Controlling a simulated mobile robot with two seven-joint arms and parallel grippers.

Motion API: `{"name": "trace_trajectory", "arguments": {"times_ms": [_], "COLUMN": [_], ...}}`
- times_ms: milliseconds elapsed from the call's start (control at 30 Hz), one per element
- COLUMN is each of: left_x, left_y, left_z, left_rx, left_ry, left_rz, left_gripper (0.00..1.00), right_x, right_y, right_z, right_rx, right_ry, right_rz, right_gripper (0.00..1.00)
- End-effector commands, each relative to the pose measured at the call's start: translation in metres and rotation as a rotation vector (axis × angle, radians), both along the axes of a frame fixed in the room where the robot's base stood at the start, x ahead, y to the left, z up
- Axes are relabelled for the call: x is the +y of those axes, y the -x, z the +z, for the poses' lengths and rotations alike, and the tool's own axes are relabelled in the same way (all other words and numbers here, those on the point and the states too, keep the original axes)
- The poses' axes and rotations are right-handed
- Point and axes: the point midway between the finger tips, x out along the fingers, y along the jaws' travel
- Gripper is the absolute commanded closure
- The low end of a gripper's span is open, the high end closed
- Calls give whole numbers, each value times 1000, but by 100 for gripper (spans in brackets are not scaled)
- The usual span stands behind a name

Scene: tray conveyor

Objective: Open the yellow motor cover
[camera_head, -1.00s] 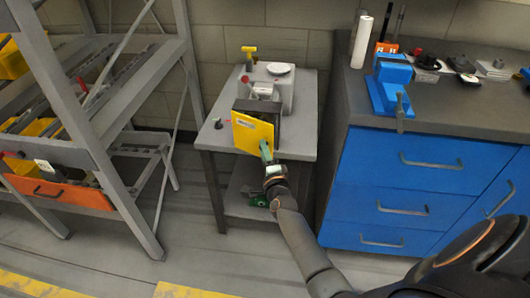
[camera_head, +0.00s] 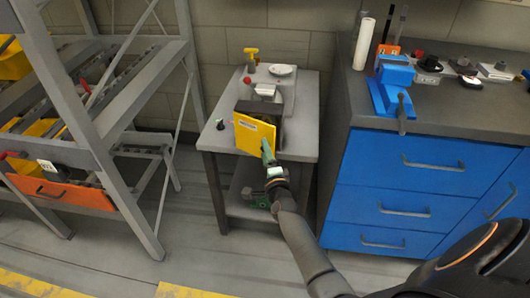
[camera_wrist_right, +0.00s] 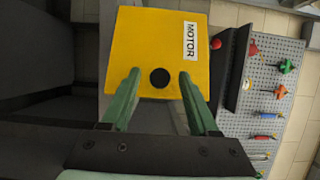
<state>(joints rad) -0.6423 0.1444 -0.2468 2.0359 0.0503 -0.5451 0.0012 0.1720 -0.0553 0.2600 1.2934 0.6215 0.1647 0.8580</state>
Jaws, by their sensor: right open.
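The yellow motor cover (camera_head: 248,138) is a flat square panel on the front of a dark and grey machine on a small grey table. In the right wrist view the cover (camera_wrist_right: 150,35) fills the top middle, with a white MOTOR label and a round black spot near its lower edge. I cannot tell whether the spot is a hole or a knob. My right gripper (camera_head: 267,150) is in front of the cover's lower right part. In the right wrist view its green fingers (camera_wrist_right: 160,78) are apart, one on each side of the spot, with nothing between them. My left gripper is out of view.
A blue drawer cabinet (camera_head: 400,180) with a blue vise (camera_head: 394,82) on top stands close on the right. A grey rack (camera_head: 75,110) with an orange-fronted bin (camera_head: 62,192) stands on the left. A pegboard with tools (camera_wrist_right: 265,100) shows in the right wrist view.

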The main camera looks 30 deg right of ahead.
Motion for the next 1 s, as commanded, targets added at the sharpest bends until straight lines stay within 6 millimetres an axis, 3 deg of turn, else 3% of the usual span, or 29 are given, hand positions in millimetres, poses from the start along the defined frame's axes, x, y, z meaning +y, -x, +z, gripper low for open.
{"name": "trace_trajectory", "arguments": {"times_ms": [500,867,1000], "left_x": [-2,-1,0], "left_y": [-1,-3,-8], "left_z": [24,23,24], "left_rx": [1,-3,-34], "left_ry": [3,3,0], "left_rz": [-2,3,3], "left_gripper": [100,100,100], "right_x": [23,25,16], "right_y": [64,69,71], "right_z": [1,0,-5], "right_rx": [2,-1,-2], "right_ry": [-2,-2,5], "right_rz": [1,1,1], "right_gripper": [39,39,55]}}
